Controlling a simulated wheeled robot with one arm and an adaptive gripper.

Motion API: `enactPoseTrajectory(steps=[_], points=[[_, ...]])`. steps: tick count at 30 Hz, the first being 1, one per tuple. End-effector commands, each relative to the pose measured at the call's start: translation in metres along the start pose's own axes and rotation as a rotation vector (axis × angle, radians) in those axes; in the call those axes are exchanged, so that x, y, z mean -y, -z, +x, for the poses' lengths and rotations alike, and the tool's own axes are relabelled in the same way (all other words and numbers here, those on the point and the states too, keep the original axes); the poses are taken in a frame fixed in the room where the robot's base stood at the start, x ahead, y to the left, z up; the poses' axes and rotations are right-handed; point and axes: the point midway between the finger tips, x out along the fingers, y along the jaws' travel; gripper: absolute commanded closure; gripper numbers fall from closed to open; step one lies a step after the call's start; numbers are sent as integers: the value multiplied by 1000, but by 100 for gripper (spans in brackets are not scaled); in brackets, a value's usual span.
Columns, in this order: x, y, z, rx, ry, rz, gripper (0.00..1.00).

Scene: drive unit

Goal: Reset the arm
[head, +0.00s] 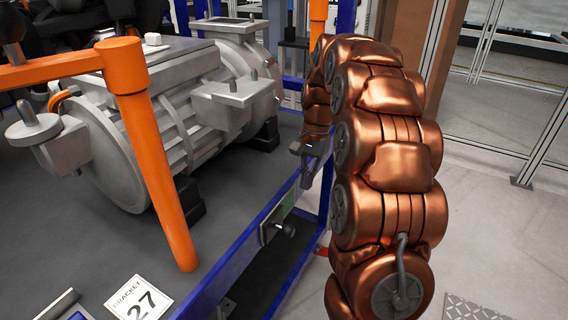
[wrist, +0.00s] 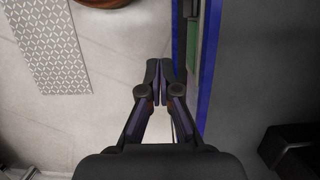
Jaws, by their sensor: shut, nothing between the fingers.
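My copper-coloured arm rises on the right in the head view, arches over at the top and comes down behind its own front links. My gripper (wrist: 160,70) shows in the wrist view with its dark fingers together and nothing between them. It points down beside the blue frame edge (wrist: 209,70), with pale floor on the left and a dark grey surface on the right.
A large grey metal drive unit (head: 185,105) stands on the dark table (head: 235,205), with an orange post and bar (head: 150,150) in front. Open floor (head: 490,225) and a glass partition are on the right.

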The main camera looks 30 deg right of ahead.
Motion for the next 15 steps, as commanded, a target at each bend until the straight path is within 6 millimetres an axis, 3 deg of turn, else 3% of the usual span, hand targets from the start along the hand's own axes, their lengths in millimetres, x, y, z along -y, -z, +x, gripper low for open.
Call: enactPoseTrajectory(steps=[14, 15], points=[[0, 0, 0, 0, 0, 0, 100], [1, -9, 0, -1, -4, -22, 100]])
